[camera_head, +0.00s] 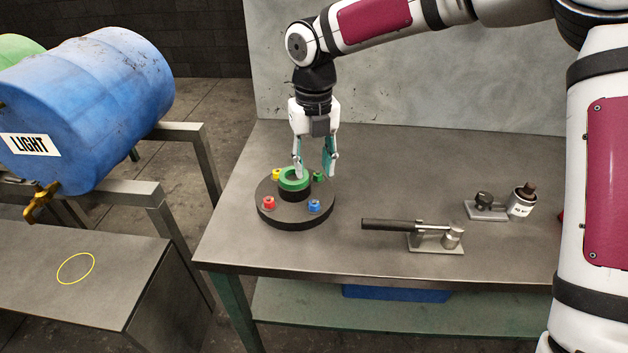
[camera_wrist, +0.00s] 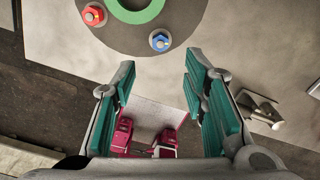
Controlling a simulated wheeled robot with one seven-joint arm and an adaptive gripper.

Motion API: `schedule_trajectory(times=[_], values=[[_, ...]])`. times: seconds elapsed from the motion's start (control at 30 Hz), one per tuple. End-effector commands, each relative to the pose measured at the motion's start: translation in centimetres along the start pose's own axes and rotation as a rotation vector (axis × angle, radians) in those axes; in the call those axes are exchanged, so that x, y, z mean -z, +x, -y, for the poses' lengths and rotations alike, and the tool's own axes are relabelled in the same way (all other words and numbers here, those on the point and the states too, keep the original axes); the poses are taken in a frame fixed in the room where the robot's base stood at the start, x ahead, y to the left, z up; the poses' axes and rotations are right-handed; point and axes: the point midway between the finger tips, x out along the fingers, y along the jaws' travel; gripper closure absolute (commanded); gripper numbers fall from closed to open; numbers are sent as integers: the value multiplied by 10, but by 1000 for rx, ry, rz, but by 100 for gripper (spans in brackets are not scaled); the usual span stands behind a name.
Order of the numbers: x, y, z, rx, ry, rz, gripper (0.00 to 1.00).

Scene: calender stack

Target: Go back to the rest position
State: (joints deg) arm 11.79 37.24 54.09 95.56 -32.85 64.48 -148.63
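My gripper (camera_head: 314,166) is open with nothing between its teal-padded fingers. It points down over the back of a round dark base (camera_head: 292,220) on the table. A green ring (camera_head: 294,183) sits on a black hub at the middle of this base. Red (camera_head: 268,203), blue (camera_head: 314,205), yellow and green pieces stand around the hub. In the head view the left fingertip overlaps the ring; contact cannot be told. In the wrist view the open fingers (camera_wrist: 160,88) stand apart from the ring (camera_wrist: 143,12), which is cut off at the top edge.
A blue drum (camera_head: 85,105) rests on a rack at the left. A wall panel stands behind the table.

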Motion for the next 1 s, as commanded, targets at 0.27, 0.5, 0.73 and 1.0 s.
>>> schedule_trajectory(times=[0.27, 0.5, 0.73, 1.0], values=[[0, -17, 0, -1, 0, -1, 60], [0, -18, 0, 0, 0, -1, 60], [20, -30, 12, 62, 188, 10, 60], [91, -71, 56, 191, 886, 112, 60]])
